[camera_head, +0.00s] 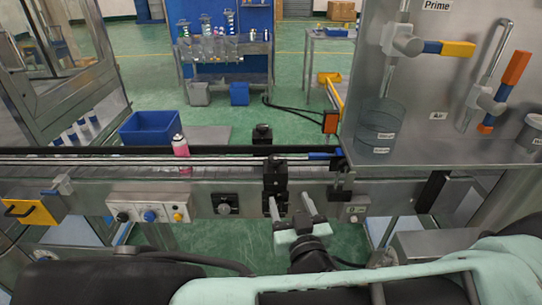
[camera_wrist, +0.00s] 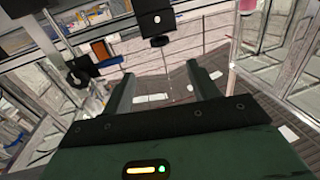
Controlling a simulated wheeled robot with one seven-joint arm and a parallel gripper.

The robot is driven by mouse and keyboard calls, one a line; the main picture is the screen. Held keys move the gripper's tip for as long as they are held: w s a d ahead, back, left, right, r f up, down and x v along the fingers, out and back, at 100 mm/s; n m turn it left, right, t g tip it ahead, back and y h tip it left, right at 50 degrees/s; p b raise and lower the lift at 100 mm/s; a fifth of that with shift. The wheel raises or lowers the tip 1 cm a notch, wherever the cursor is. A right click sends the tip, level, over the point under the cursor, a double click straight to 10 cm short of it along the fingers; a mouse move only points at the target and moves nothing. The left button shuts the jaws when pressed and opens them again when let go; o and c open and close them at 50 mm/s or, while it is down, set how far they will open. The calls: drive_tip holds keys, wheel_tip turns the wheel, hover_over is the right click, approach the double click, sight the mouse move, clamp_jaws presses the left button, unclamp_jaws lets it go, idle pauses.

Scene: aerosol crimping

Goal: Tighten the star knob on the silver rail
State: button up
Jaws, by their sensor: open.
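The silver rail (camera_head: 110,158) runs across the line in the head view. A black clamp assembly (camera_head: 275,175) sits on it near the middle, with a black knob-like top (camera_head: 262,132). I cannot make out a star shape. My gripper (camera_head: 291,200) is in front of the rail, just below and right of the clamp, its two grey fingers apart. In the wrist view the open fingers (camera_wrist: 162,72) have nothing between them. A black block with a bright dot (camera_wrist: 157,22) shows beyond their tips, and a round black part (camera_wrist: 82,72) lies to the left.
A pink can (camera_head: 181,147) stands at the rail, left of the clamp. A rotary switch (camera_head: 224,204) and a button panel (camera_head: 150,215) are on the front face. A blue bin (camera_head: 150,128) is behind.

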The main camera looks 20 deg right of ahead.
drive_tip(key=b, duration=0.3)
approach(277, 166)
drive_tip(key=w+p, duration=0.1)
drive_tip(key=w, duration=0.2)
drive_tip(key=w+d+p, duration=0.1)
drive_tip(key=w, duration=0.3)
drive_tip(key=w+p, duration=0.2)
drive_tip(key=w, duration=0.2)
drive_tip(key=shift+w+d, duration=0.15)
drive_tip(key=shift+d, duration=0.05)
drive_tip(key=shift+w, duration=0.5)
drive_tip(key=shift+f, duration=0.1)
drive_tip(key=c, duration=1)
